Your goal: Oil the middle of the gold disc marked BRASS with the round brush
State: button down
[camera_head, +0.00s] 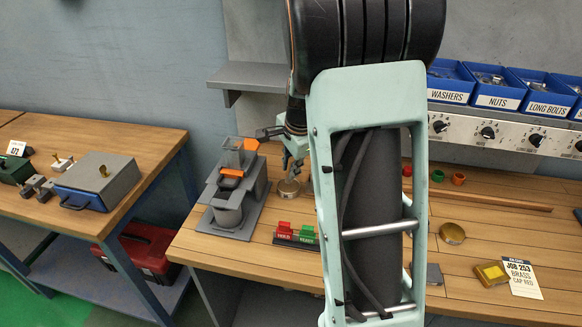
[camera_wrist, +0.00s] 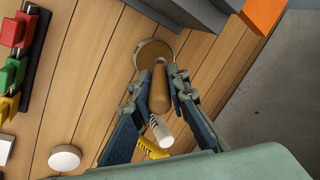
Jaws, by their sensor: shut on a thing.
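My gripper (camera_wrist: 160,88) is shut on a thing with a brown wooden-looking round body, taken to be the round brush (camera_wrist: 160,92). In the head view this disc (camera_head: 289,188) lies on the bench just below my gripper (camera_head: 296,160). Whether the held thing touches it cannot be told. Another gold disc (camera_head: 452,233) lies on the right of the bench. No BRASS marking is readable on either.
A grey stepped fixture (camera_head: 232,190) with orange parts stands left of the disc. A rack of red and green blocks (camera_head: 295,234) stands in front. A white round piece (camera_wrist: 64,157) shows in the wrist view.

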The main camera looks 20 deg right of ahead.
aim_at(291, 158)
jog(key=shift+f+b, duration=0.5)
jog(key=shift+f, duration=0.25)
dwell(1.4)
jog(key=shift+r, duration=0.1)
jog(key=shift+r+p, duration=2.95)
jog(key=shift+r, duration=0.55)
jog(key=shift+f, duration=0.1)
